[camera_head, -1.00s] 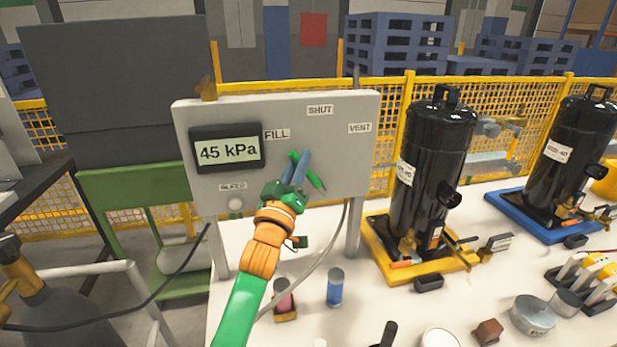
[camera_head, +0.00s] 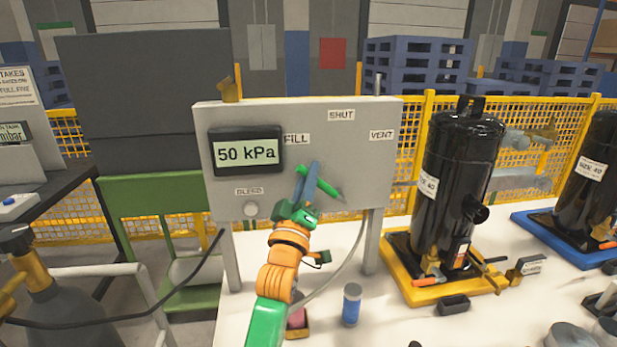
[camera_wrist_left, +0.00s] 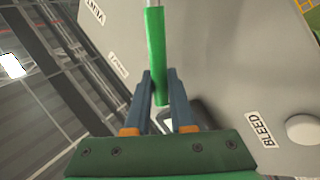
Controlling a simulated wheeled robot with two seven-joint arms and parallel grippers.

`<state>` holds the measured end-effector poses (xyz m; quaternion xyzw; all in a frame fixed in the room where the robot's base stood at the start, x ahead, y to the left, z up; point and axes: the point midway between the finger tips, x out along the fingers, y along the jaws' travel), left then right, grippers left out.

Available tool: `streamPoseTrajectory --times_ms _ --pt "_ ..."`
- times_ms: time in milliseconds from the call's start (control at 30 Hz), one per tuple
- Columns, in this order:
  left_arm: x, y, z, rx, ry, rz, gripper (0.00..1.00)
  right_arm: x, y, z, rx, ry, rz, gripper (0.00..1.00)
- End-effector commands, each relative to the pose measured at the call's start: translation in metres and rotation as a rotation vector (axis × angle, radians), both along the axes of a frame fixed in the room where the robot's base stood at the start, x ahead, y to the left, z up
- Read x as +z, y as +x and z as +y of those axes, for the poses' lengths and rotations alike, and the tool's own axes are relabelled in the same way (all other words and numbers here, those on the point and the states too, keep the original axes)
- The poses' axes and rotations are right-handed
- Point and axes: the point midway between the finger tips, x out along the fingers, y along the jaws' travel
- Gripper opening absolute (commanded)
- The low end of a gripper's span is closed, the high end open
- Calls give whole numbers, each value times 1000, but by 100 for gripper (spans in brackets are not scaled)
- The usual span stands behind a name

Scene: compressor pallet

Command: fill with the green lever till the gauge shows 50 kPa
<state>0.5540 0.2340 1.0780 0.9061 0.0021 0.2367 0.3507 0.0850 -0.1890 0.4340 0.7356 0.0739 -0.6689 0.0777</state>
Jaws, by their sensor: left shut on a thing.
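The gauge (camera_head: 246,152) on the grey panel (camera_head: 365,165) reads 50 kPa. The green lever (camera_head: 328,187) is on the panel front, its handle end pointing up and left, toward the FILL label (camera_head: 297,139). My left gripper (camera_head: 312,170) is shut on the lever near its handle end. In the left wrist view, the green handle (camera_wrist_left: 154,50) lies between the two blue fingers (camera_wrist_left: 159,78), with a silver shaft beyond it. The SHUT label (camera_head: 341,115) is at the panel's top and VENT (camera_head: 381,135) at its right. My right gripper is not in view.
A bleed knob (camera_head: 250,209) sits low on the panel, below the gauge. A black compressor (camera_head: 460,185) stands on a yellow tray (camera_head: 420,292) to the right. A blue-and-grey cylinder (camera_head: 351,305) stands on the white table below the panel. A thin hose hangs beside my arm.

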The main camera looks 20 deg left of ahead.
Motion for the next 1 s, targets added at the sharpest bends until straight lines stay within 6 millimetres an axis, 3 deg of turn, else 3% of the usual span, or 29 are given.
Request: streamPoseTrajectory --times_ms 33,67,100,433,733,1000 --pt "2 0 0 0 -1 -4 0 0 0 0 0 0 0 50" --pt "2 0 0 0 -1 -4 25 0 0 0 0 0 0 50" --pt "2 0 0 0 -1 -4 35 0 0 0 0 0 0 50" --pt "-3 -4 -1 -1 0 -1 35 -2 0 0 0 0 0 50" --pt "-30 -54 -10 0 0 0 35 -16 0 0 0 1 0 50" --pt "-30 -62 -12 0 -1 -2 35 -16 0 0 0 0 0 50"
